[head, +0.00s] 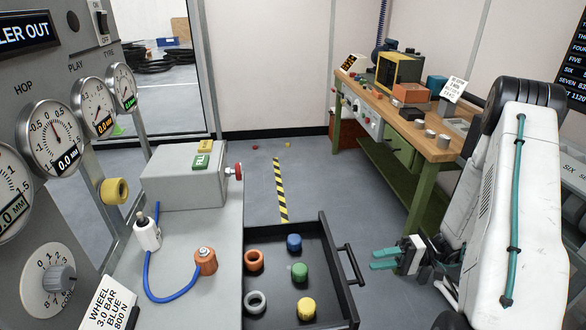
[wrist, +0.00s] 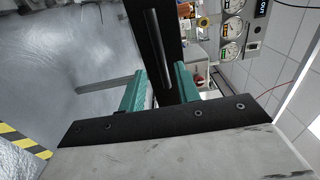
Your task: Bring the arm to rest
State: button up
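My arm (head: 495,190) comes in from the right side of the head view. My gripper (head: 383,259) hangs at its lower end, its two teal fingers apart and pointing left. In the wrist view my gripper (wrist: 160,82) also shows open, with nothing held between the fingers. The black drawer handle (head: 351,263) is just left of the fingertips in the head view, with a gap between. The wrist view shows the dark handle bar (wrist: 156,48) beyond the fingers.
The open black drawer (head: 330,240) holds several coloured caps or rings. A grey bench (head: 205,230) carries a grey box (head: 190,178) and a blue hose (head: 165,299). A wooden workbench (head: 440,150) stands behind my arm. Floor lies clear around the striped tape (head: 280,190).

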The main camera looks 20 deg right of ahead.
jog(key=s+a+r+h, duration=0.4)
jog(key=s+r+h, duration=0.1)
jog(key=r, duration=0.5)
jog(key=s+a+r+n+g+h, duration=0.1)
jog(key=s+a+r+h, duration=0.4)
jog(key=r, duration=0.5)
jog(key=s+a+r+n+g+h, duration=0.1)
jog(key=s+a+r+h, duration=0.3)
jog(key=r+h, duration=0.3)
notch_tip(320, 180, up, 4)
jog(key=shift+s+a+f+h, duration=0.15)
jog(key=shift+s+f+h, duration=0.15)
jog(key=shift+s, duration=0.25)
